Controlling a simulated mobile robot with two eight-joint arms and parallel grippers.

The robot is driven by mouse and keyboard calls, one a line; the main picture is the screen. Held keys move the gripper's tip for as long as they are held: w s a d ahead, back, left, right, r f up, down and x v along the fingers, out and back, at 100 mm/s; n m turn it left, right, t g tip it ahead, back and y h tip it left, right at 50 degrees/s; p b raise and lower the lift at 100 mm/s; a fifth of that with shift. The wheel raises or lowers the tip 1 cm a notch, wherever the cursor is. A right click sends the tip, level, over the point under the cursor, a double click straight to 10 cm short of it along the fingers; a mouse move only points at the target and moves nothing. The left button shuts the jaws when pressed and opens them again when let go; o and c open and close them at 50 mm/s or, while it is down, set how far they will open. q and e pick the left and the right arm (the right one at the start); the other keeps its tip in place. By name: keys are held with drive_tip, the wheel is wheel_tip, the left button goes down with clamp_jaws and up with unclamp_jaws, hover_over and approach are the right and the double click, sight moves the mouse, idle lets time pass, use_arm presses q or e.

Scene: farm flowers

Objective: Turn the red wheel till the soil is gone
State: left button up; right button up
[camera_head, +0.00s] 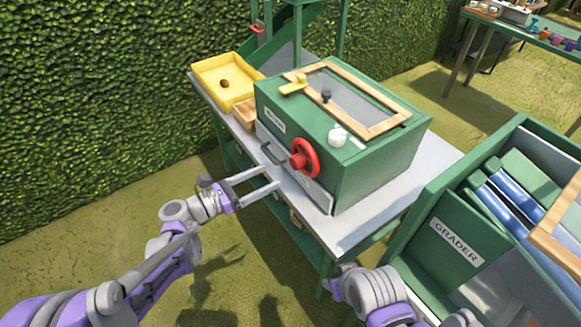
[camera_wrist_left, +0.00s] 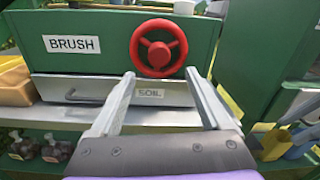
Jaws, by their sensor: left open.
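The red wheel (camera_head: 304,158) is on the front of the green brush box (camera_head: 380,160), which stands on a grey-topped table. In the left wrist view the red wheel (camera_wrist_left: 158,48) shows beside a BRUSH label, above a grey drawer (camera_wrist_left: 150,92) marked SOIL. My left gripper (camera_head: 272,178) is open and empty, in front of and apart from the wheel. In the left wrist view its fingers (camera_wrist_left: 160,85) are spread below the wheel. My right arm shows at the bottom of the head view, but its fingers do not show. No soil can be made out.
A yellow tray (camera_head: 215,97) with a small brown lump (camera_head: 224,83) stands left of the box. A wooden-framed lid window, a yellow handle and a white knob (camera_head: 337,136) are on the box top. A green grader (camera_head: 425,235) stands at right. A hedge is behind.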

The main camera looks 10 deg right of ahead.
sight(293, 164)
use_arm(q)
drive_tip(key=x, duration=0.8)
drive_tip(key=shift+w+d, duration=0.2)
drive_tip(key=shift+d, duration=0.1)
clamp_jaws()
